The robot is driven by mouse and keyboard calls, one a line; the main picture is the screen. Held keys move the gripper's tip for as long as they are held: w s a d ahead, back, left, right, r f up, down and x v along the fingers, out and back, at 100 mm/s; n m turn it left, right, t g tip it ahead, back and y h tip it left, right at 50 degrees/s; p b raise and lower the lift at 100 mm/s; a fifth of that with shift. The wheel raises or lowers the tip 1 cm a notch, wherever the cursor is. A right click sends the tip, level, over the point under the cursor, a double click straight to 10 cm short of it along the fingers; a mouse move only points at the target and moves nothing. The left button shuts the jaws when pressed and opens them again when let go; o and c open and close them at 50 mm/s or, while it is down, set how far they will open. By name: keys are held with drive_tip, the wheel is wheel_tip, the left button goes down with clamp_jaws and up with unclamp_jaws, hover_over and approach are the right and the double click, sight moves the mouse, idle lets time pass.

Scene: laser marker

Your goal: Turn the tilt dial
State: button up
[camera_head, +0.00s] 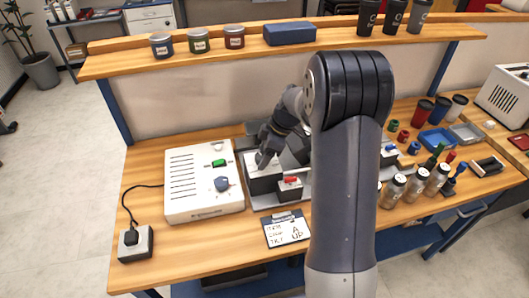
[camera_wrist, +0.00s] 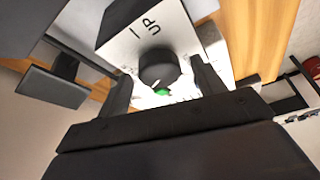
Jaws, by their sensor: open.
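In the wrist view a black round dial (camera_wrist: 158,66) sits on a white panel (camera_wrist: 125,45) marked "UP". It has a pale pointer line, and a small green spot shows just below it. My gripper (camera_wrist: 162,84) is open, with one dark finger on each side of the dial in the picture. I cannot tell whether either finger touches it. In the head view my gripper (camera_head: 263,161) is over a dark box with a white top (camera_head: 262,172). The dial itself is hidden there.
A white power unit (camera_head: 204,200) with a green switch and blue knob stands left. A small box with a red switch (camera_head: 290,188) is close to my gripper. A clipboard (camera_head: 286,229) lies in front. Several bottles (camera_head: 392,191) and cups stand right. A shelf (camera_head: 280,50) runs behind.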

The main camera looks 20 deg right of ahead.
drive_tip(key=c, duration=1)
